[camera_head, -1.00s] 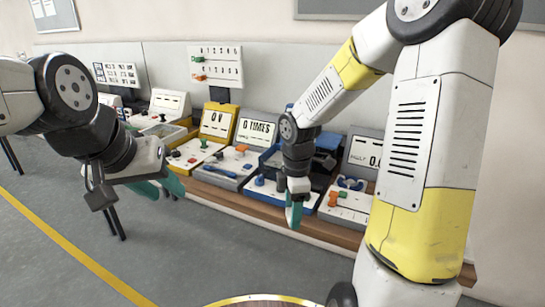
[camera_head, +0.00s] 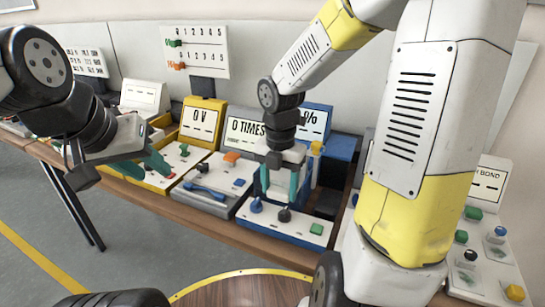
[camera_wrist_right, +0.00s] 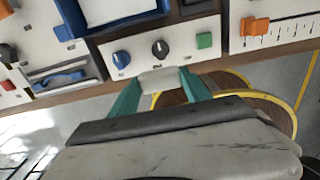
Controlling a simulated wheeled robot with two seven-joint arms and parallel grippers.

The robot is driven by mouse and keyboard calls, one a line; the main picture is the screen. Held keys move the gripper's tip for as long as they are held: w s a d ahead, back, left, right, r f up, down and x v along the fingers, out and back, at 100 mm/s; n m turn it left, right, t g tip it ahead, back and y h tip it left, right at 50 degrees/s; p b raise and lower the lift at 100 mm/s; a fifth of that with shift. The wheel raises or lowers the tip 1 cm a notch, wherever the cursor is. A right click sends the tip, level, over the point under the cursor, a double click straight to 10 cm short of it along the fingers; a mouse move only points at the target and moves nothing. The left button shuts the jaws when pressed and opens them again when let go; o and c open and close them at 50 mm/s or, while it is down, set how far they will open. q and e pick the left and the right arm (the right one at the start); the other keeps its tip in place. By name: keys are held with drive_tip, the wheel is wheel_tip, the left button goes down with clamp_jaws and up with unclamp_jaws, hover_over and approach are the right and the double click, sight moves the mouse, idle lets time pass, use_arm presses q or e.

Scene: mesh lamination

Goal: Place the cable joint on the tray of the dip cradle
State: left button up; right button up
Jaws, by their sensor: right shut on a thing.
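My right gripper (camera_head: 279,196) is over the blue station (camera_head: 244,213) with the blue, black and green controls. In the right wrist view, its teal fingers (camera_wrist_right: 158,86) are shut on a small pale piece (camera_wrist_right: 160,80), probably the cable joint; the arm largely hides it in the head view. In the wrist view, a blue-rimmed tray (camera_wrist_right: 122,22) lies beyond the knob panel; I cannot tell for sure that it is the dip cradle's tray. My left gripper (camera_head: 157,170) is open and empty, in front of the yellow station.
A grey station (camera_head: 215,196) with a blue-handled tool stands left of the blue one. The yellow "0 V" station (camera_head: 203,122) is further left. A bond station (camera_head: 487,240) is at right. A round wooden top (camera_head: 240,288) with a yellow rim is below.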

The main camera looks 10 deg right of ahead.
hover_over(284, 175)
drive_tip(key=shift+d+f, duration=0.1)
drive_tip(key=shift+f, duration=0.7)
drive_tip(key=shift+s+f, duration=0.1)
drive_tip(key=shift+f, duration=1.55)
drive_tip(key=shift+f, duration=0.15)
drive_tip(key=o, duration=1.4)
